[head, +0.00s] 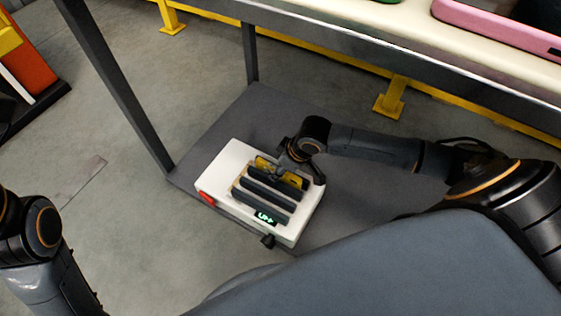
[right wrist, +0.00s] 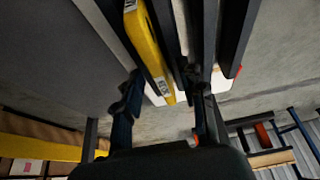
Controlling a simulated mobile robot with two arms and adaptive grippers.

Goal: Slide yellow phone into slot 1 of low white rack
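The low white rack (head: 225,170) stands on a grey lower shelf in the head view, with dark parallel bars (head: 262,206) across its top. The yellow phone (head: 263,164) sits at the rack's rear bar, partly hidden by my right gripper (head: 290,172). In the right wrist view, the yellow phone (right wrist: 150,50) shows as a long strip beside dark bars (right wrist: 205,35). My right gripper's fingers (right wrist: 165,90) stand apart on either side of it, with gaps visible; it looks open. How deep the phone sits is hidden. My left arm shows at the left edge, its gripper out of view.
The rack has a red part (head: 206,198), a green-lit display (head: 266,217) and a black knob (head: 268,240). A table (head: 410,40) with dark legs (head: 118,85) overhangs the shelf (head: 200,150). A pink object (head: 490,25) lies on it.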

